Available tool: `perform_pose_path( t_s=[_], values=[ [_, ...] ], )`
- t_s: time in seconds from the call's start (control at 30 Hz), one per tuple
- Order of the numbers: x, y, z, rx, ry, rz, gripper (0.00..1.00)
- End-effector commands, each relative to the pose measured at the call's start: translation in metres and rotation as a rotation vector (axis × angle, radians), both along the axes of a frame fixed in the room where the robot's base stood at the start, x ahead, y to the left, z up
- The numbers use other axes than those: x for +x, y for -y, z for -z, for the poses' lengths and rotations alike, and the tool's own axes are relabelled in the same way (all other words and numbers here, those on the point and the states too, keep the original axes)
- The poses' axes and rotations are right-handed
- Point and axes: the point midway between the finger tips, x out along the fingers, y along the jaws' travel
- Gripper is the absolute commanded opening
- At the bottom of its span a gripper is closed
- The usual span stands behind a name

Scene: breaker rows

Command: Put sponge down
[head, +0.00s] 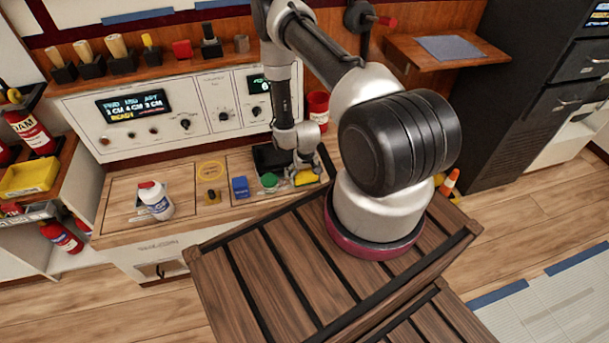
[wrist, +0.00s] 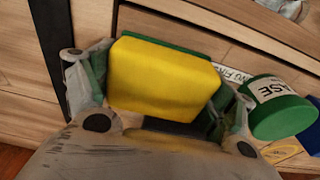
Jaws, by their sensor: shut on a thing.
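The sponge (wrist: 163,78) is yellow with a thin green layer along its far edge. My gripper (wrist: 158,95) is shut on it, with one finger at each end of the sponge in the wrist view. In the head view the sponge (head: 305,178) shows at the right end of the wooden bench, beneath my gripper (head: 303,166). Whether the sponge touches the bench top or hangs just above it, I cannot tell.
A green round container (wrist: 282,108) stands close beside my gripper; it also shows in the head view (head: 269,180). A control panel (head: 170,105) rises behind.

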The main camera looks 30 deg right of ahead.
Motion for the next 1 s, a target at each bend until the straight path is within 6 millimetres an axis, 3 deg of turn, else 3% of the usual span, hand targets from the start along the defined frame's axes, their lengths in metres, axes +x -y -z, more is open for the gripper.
perform_pose_path(
  t_s=[0.17,0.2,0.3,0.73,0.87,1.0],
  values=[
    [0.000,0.000,0.003,0.000,-0.001,0.000,0.54],
    [0.000,0.000,0.003,0.000,-0.001,0.000,0.88],
    [0.000,0.000,0.003,0.000,-0.001,0.000,1.00],
    [0.000,0.000,-0.003,0.000,-0.001,0.000,1.00],
    [-0.002,-0.001,-0.024,0.000,0.000,0.000,1.00],
    [-0.005,-0.002,-0.057,0.000,0.002,0.001,1.00]
  ],
)
